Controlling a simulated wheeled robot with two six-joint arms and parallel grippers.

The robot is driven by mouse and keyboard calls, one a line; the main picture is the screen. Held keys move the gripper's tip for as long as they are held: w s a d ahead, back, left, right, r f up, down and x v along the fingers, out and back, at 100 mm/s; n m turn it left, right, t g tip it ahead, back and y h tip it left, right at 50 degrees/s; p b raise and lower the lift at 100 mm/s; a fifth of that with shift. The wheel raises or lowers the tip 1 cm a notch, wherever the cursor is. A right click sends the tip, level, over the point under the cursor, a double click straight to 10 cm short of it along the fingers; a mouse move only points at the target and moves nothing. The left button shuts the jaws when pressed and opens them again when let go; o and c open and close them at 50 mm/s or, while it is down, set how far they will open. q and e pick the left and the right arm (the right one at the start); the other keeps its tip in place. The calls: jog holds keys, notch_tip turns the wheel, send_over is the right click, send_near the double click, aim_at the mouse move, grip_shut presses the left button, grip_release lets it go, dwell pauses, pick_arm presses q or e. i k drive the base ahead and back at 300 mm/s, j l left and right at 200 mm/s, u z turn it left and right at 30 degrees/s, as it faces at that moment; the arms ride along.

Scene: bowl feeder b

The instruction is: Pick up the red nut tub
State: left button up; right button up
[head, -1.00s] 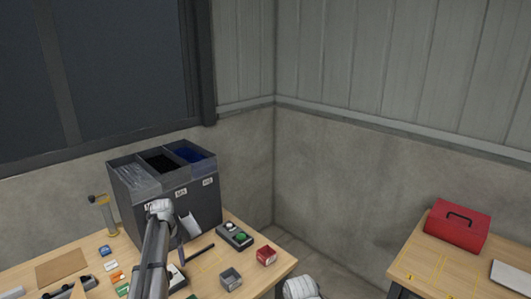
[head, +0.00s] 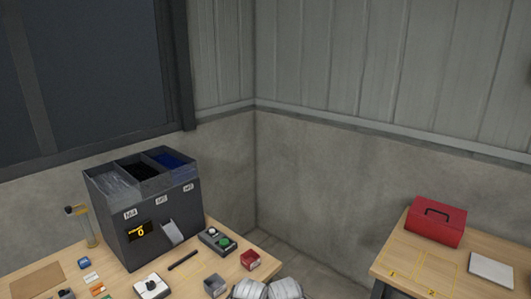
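The red nut tub (head: 250,260) is a small open red box. It stands upright near the right edge of the workbench, to the right of the green-button control box. A similar grey tub (head: 215,286) stands to its lower left. White rounded parts of my arm show at the bottom edge, just below the red tub. Neither of my gripper's fingers can be seen, and nothing is seen touching the red tub.
A dark three-bin feeder (head: 165,222) stands at the back of the bench. The control box (head: 217,240), a black bar (head: 183,260) and a white device (head: 151,287) lie before it. A second table at right holds a red toolbox (head: 437,222) and a grey plate (head: 491,270).

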aim_at(250, 259)
jog(key=i+l, duration=0.15)
jog(key=i, duration=0.35)
jog(key=i+l+z, duration=0.1)
jog(key=i, duration=0.35)
